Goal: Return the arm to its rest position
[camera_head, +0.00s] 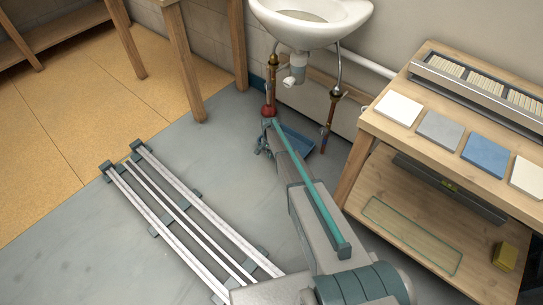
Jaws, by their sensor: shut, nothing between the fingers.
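My arm (318,225) reaches from the bottom of the view up toward the white sink (312,35). My gripper (261,143) is small and dark at the far end of the arm, low under the sink's left side. It appears shut and empty, though the fingers are partly hidden by the arm. A red round part (268,111) at the lower end of the left pipe (270,80) shows just above the gripper. I cannot tell whether the two touch.
A blue tray (297,142) lies on the floor right of the gripper. A wooden bench (378,125) with tile samples stands at the right, with a lower shelf (395,195). My rails run across the floor at left. Wooden table legs (186,65) stand behind.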

